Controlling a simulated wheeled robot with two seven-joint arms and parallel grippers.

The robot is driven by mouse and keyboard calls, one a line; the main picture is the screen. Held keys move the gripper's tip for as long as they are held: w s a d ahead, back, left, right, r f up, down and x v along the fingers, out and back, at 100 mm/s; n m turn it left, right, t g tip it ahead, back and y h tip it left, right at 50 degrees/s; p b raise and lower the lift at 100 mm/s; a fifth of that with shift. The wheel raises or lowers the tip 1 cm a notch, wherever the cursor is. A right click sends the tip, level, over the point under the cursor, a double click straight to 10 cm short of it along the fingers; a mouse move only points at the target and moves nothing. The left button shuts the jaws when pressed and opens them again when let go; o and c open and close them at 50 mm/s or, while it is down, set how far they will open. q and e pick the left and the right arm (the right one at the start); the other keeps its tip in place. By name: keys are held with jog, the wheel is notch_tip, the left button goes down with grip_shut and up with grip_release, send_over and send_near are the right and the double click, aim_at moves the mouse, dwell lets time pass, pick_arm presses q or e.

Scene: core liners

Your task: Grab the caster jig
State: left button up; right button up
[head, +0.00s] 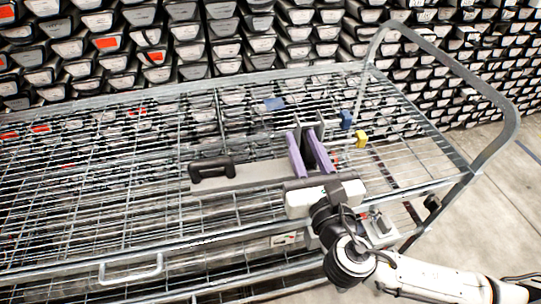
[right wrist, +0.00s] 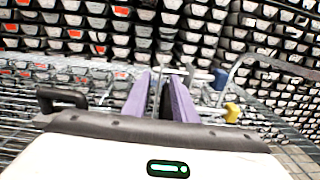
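The caster jig appears to be the long grey plate (head: 250,174) with a black handle (head: 212,168) at its left end, lying on the wire cart. Blue (head: 346,120) and yellow (head: 361,138) parts near its right side seem to belong to it; I cannot tell for sure. My right gripper (head: 301,132) has purple fingers reaching over the plate's right part, beside grey upright pieces. The fingers are apart, with a gap between them; it also shows in the right wrist view (right wrist: 161,72). The gripper body hides part of the plate. My left gripper is not in view.
The wire-mesh cart (head: 130,272) has a raised tubular handle (head: 507,105) at right. Racks of stacked core liners (head: 235,45) stand close behind it. The cart's left mesh is mostly clear. Bare floor (head: 490,190) shows at right.

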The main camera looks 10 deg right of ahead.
aim_at(294, 121)
jog(key=w, duration=0.8)
jog(key=shift+w, duration=0.4)
grip_shut()
dwell(0.9)
jog(key=shift+r, duration=0.1)
